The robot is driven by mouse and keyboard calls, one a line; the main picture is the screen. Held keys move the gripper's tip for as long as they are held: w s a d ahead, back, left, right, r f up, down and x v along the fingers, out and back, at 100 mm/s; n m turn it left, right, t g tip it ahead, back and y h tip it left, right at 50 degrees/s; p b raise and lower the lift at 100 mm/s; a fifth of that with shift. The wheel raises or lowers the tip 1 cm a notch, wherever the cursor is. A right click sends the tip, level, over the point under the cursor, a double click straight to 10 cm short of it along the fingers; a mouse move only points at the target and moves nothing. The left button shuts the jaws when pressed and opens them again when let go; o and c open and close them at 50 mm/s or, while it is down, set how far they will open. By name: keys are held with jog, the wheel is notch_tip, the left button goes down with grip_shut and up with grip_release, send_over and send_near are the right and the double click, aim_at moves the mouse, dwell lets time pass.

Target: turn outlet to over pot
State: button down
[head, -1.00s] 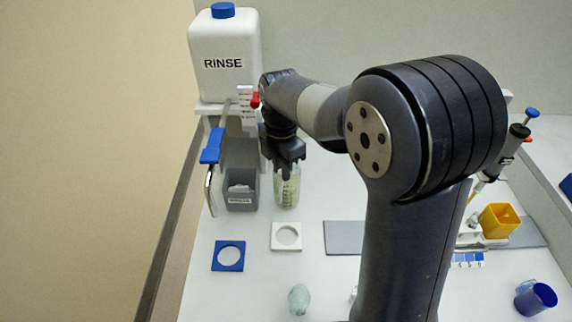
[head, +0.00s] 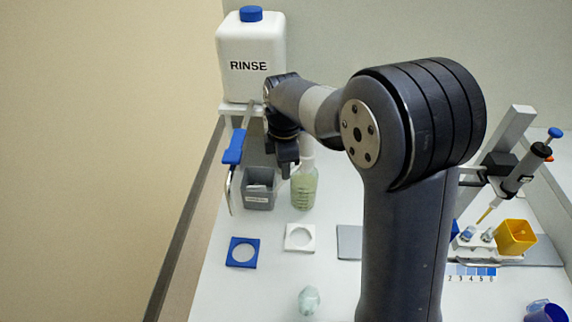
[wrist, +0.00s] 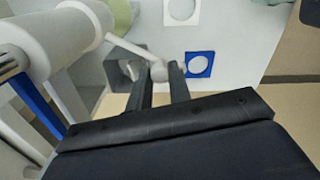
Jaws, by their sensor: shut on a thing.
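My gripper (head: 287,172) hangs left of the arm, above the bench near a grey bin and a bottle. In the wrist view its two fingers (wrist: 162,82) are shut on the ball end of a white rod (wrist: 130,47), which runs from a thick white cylinder (wrist: 62,38). The outlet looks like the chrome pipe (head: 229,192) with a blue lever (head: 235,147), hanging left of the grey bin. The open grey bin (head: 258,200), with a white label, may be the pot; it also shows in the wrist view (wrist: 116,72) behind the fingers.
A white RINSE container (head: 252,65) stands on a shelf above. A bottle of pale green liquid (head: 304,190) is right of the bin. A blue square ring (head: 242,261) and a white one (head: 299,245) lie in front. A pipette stand (head: 510,140) and yellow cup (head: 515,237) are right.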

jog(key=c, duration=1.3)
grip_release()
jog(key=shift+d, duration=0.1)
